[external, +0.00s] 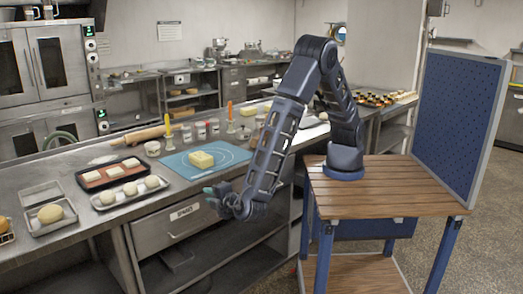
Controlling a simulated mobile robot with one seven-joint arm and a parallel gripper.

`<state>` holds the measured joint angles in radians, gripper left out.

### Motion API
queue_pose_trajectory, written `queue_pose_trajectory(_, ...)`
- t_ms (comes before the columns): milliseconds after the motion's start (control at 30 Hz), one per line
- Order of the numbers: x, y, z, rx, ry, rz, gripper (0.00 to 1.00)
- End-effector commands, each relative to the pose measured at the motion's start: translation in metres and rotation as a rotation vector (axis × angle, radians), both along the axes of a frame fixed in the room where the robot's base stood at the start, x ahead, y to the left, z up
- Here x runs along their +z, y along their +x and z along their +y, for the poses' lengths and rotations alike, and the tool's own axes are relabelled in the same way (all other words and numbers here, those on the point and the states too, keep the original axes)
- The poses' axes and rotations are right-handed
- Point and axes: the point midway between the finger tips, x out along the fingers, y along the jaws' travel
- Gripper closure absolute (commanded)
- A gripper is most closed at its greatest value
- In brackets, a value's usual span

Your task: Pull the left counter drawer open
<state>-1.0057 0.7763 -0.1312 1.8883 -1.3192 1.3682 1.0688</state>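The left counter drawer (158,233) is a grey metal front with a white label, set under the counter's top edge. It looks closed. My arm reaches down from the wooden-topped stand to the counter front. My gripper (213,201) is beside the label, in front of the drawer's upper part, with its teal-tipped end turned left. The fingers are small and dark here, so I cannot tell whether they are open, shut or touching the drawer. My gripper and forearm hide the drawer's right part.
The steel counter (85,220) holds trays of dough, a rolling pin (138,135), jars and a blue mat (180,165) with a yellow block (201,159). An open shelf (225,268) lies under the drawer. A blue pegboard (455,118) stands on the wooden-topped stand (390,188).

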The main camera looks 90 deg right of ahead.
Motion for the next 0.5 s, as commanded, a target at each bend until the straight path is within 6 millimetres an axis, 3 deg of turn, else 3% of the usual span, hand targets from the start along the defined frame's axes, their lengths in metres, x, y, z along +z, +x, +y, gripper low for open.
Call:
queue_pose_trajectory(100,-0.051,0.0,-0.001,-0.002,-0.007,0.004,0.75)
queue_pose_trajectory(300,-0.121,0.0,-0.001,-0.001,-0.003,0.003,0.75)
queue_pose_trajectory(500,-0.159,0.0,0.0,-0.001,-0.001,0.001,0.75)
